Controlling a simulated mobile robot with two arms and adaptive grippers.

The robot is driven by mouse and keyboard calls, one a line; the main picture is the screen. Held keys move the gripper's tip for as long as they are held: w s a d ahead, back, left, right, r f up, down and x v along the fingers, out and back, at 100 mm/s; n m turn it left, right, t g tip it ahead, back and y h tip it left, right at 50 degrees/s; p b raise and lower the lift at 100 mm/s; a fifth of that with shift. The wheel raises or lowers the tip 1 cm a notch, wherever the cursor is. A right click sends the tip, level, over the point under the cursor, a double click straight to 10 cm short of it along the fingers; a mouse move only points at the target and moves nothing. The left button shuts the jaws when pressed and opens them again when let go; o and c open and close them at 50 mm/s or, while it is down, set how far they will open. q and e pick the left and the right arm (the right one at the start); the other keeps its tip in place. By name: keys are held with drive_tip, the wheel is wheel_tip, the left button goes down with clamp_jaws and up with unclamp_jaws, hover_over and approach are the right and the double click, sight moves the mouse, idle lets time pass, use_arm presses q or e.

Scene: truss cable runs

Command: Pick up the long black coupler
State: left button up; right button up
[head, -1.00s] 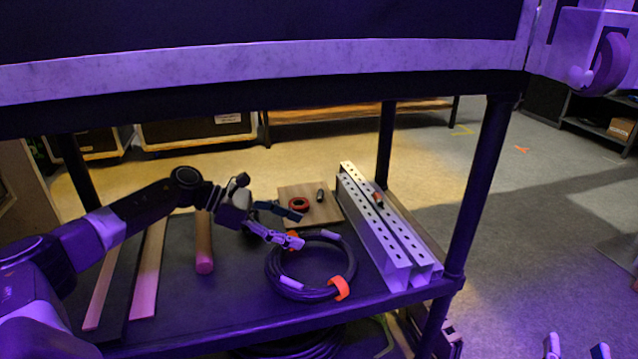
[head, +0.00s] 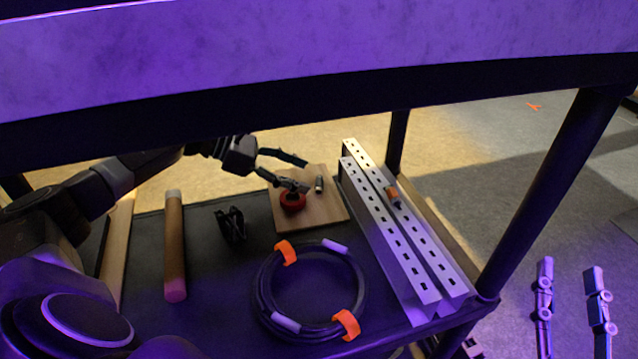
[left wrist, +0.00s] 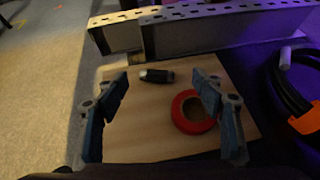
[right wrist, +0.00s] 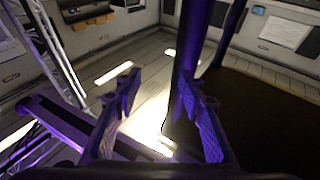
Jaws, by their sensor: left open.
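A short dark cylinder with a grey end, which looks like the black coupler (head: 319,184), lies on a wooden board (head: 325,210). It also shows in the left wrist view (left wrist: 157,75), lying crosswise near the board's far edge. My left gripper (head: 305,176) is open and empty above the board. In the left wrist view the coupler appears between and a little beyond its fingertips. My right gripper (head: 569,268) is open and empty, out over the floor to the right of the cart.
A red ring (left wrist: 194,112) lies on the board beside the coupler. Perforated metal channels (head: 385,230) stand right of the board, with a small orange-and-black piece (head: 392,194) on them. A cable coil (head: 262,290) and a black clip-like part (head: 231,225) lie nearby. A shelf beam (head: 330,75) spans above.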

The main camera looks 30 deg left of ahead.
sight(319, 181)
use_arm(q)
drive_tip(key=x, duration=0.3)
drive_tip(key=b+x, duration=0.1)
drive_tip(key=shift+w+f, duration=0.25)
drive_tip(key=shift+f, duration=0.2)
use_arm(e)
drive_tip(key=r+t, duration=0.1)
drive_tip(key=s+r, duration=0.1)
drive_tip(key=r, duration=0.1)
drive_tip(key=s+r+t+y, duration=0.1)
drive_tip(key=r, duration=0.1)
drive_tip(key=shift+s+t, duration=0.1)
drive_tip(key=shift+t, duration=0.2)
use_arm(q)
drive_tip(key=shift+c, duration=0.3)
drive_tip(key=c, duration=1.2)
drive_tip(key=shift+o, duration=0.2)
drive_tip(key=shift+r, duration=0.1)
use_arm(e)
drive_tip(key=shift+f, duration=0.1)
